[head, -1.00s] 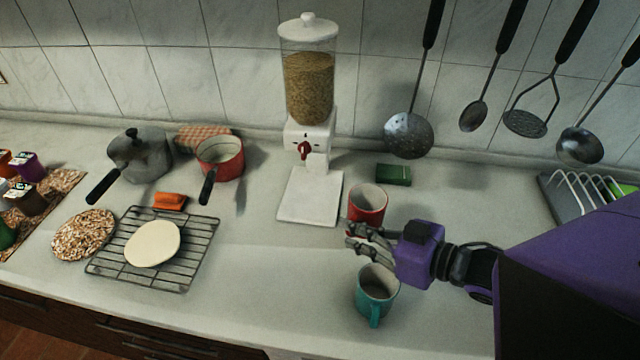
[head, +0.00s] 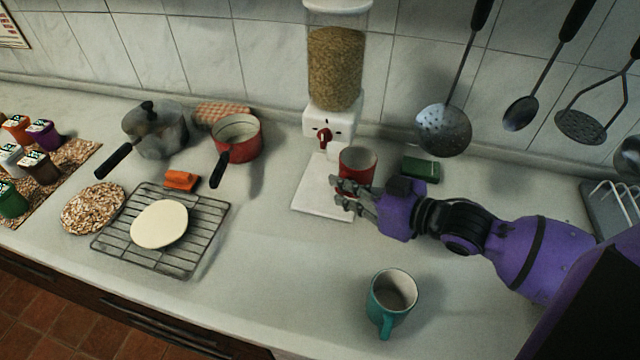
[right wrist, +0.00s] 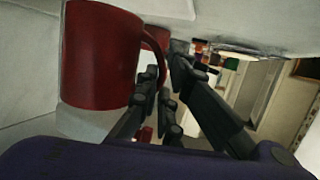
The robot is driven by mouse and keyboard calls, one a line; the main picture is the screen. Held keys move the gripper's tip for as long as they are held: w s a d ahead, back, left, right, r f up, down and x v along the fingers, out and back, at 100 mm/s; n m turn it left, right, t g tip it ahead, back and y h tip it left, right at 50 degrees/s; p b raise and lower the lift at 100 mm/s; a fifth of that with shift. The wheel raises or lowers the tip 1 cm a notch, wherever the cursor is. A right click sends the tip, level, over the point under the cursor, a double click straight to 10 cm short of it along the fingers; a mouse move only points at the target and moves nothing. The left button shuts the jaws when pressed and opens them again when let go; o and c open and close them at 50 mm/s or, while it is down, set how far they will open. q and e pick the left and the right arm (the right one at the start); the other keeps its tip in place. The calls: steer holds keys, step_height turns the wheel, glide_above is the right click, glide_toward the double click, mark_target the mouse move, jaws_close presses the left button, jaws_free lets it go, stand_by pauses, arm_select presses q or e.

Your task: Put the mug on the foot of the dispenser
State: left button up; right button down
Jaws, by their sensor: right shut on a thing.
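The red mug (head: 357,166) is upright at the right side of the white dispenser (head: 330,120). In the head view it overlaps the right part of the dispenser's flat white foot (head: 312,198); I cannot tell whether it touches it. My right gripper (head: 346,194) is at the mug's front side, shut on its handle. In the right wrist view the mug (right wrist: 103,58) fills the upper left, with its handle between the fingers (right wrist: 160,85). A teal mug (head: 390,300) stands on the counter nearer the front edge. My left gripper is not in view.
A green box (head: 420,169) lies right of the red mug. A red saucepan (head: 238,140), a grey pot (head: 157,130) and a wire rack (head: 200,245) are to the left. Utensils hang above, including a skimmer (head: 443,130). The counter left of the teal mug is clear.

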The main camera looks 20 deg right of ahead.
steer(key=x, duration=0.7)
steer(key=shift+w+a+f, duration=0.1)
steer(key=shift+f, duration=0.35)
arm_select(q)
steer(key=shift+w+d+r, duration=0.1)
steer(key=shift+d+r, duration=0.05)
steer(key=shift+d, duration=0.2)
arm_select(e)
steer(key=shift+f, duration=0.15)
steer(key=shift+f, duration=0.2)
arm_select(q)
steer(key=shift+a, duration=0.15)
arm_select(e)
steer(key=c, duration=1.9)
jaws_free()
